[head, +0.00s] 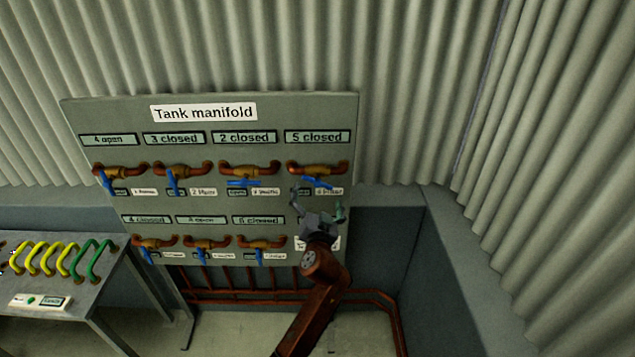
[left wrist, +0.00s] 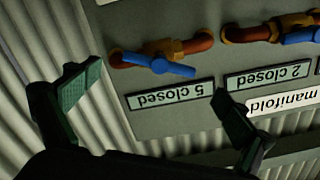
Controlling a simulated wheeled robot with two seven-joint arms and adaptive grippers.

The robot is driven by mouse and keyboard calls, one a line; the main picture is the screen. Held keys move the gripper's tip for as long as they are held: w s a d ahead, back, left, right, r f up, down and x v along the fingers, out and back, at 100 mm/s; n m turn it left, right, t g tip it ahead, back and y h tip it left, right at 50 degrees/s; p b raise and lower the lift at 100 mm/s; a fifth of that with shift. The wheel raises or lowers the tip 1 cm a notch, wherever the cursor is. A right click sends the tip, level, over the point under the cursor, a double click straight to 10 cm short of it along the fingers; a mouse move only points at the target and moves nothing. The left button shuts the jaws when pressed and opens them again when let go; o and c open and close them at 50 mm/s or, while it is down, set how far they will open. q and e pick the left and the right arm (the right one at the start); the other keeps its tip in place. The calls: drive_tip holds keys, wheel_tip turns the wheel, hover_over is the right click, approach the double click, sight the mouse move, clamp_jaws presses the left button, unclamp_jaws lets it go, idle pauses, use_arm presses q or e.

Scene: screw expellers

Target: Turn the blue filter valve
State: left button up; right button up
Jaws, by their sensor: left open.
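The grey Tank manifold panel (head: 270,110) holds two rows of copper valves with blue handles. The small name plates are too blurred to tell surely which valve is the filter one. My left gripper (head: 318,208) is open and empty just below the top-right valve (head: 318,182), under the "5 closed" sign (head: 317,136). That valve's handle lies roughly sideways. In the left wrist view this valve (left wrist: 160,65) appears upside down, beyond and between my open fingers (left wrist: 155,100), with no visible contact. My gripper and arm hide the panel's bottom-right part. My right gripper is not seen.
A metal table (head: 100,290) at the left carries yellow and green curved handles (head: 60,258) and a small white box (head: 40,301). Copper pipes (head: 250,296) run below the panel. Corrugated walls (head: 540,170) stand behind and at the right. The floor between looks clear.

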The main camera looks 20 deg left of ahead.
sight(318, 181)
use_arm(q)
drive_tip(key=x, duration=0.5)
drive_tip(key=shift+w+p, duration=0.2)
drive_tip(key=shift+p, duration=0.15)
drive_tip(key=shift+w+a+f, duration=0.1)
drive_tip(key=shift+w+a, duration=0.15)
drive_tip(key=shift+w, duration=0.4)
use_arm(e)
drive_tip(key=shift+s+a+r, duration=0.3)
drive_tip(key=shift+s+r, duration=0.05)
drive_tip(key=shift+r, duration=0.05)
use_arm(q)
drive_tip(key=shift+c, duration=0.4)
drive_tip(key=c, duration=1.1)
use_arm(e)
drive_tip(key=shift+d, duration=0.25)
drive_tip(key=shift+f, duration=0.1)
